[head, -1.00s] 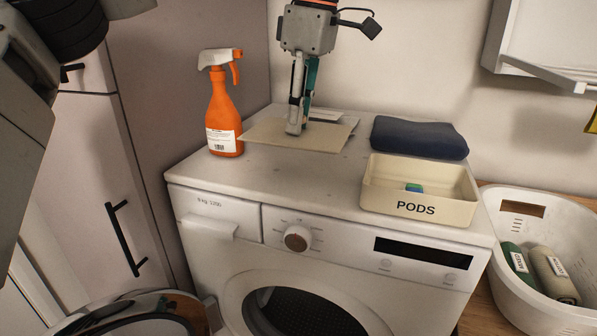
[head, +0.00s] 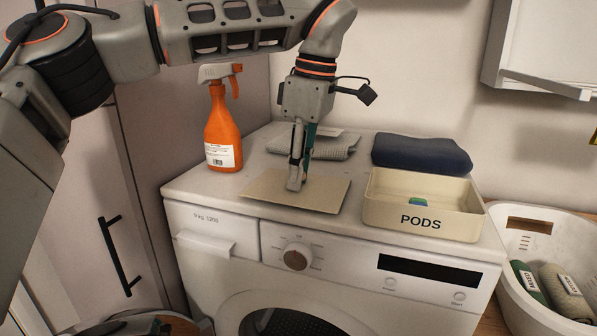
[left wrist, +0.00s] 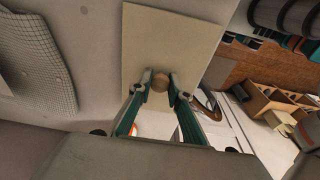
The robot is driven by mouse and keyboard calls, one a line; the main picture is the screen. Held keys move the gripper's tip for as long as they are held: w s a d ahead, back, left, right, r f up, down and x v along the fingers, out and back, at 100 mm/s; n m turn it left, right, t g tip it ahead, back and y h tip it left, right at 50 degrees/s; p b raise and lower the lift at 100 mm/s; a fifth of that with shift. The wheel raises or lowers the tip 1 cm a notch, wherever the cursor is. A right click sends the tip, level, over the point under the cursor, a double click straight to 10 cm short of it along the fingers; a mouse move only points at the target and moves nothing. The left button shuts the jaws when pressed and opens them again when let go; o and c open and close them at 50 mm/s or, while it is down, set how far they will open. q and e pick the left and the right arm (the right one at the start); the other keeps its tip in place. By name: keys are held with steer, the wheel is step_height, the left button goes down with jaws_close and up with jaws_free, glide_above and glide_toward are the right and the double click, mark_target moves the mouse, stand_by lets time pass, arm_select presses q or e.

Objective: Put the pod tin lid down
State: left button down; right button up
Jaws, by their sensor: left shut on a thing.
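The pod tin lid (head: 325,193) is a flat beige plate with a round knob (left wrist: 160,82). My left gripper (head: 295,186) points down and is shut on the knob. The lid is level, at or just above the white washing machine top (head: 240,182); I cannot tell if it touches. In the left wrist view the lid (left wrist: 150,40) spreads beyond the fingertips (left wrist: 160,88). The pod tin (head: 420,222), a cream box marked PODS, stands open to the right with a blue-green pod (head: 418,202) inside. My right gripper is not in view.
An orange spray bottle (head: 222,135) stands left of the lid. A grey cloth (head: 335,149) lies behind it, and a folded navy cloth (head: 421,155) lies behind the tin. A white basket (head: 545,250) stands at the right. A narrow gap separates lid and tin.

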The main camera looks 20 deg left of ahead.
mark_target(308, 188)
arm_select(q)
steer(key=c, duration=1.9)
jaws_free()
steer(key=shift+f, duration=0.15)
steer(key=shift+r, duration=0.2)
steer(key=r+p, duration=0.1)
steer(key=r, duration=0.3)
steer(key=d+r+p, duration=0.1)
steer(key=r+p, duration=0.1)
steer(key=r, duration=0.2)
steer(key=r+p, duration=0.1)
steer(key=r, duration=0.2)
steer(key=shift+d+r, duration=0.35)
steer(key=shift+r, duration=0.05)
steer(key=shift+s+f, duration=0.1)
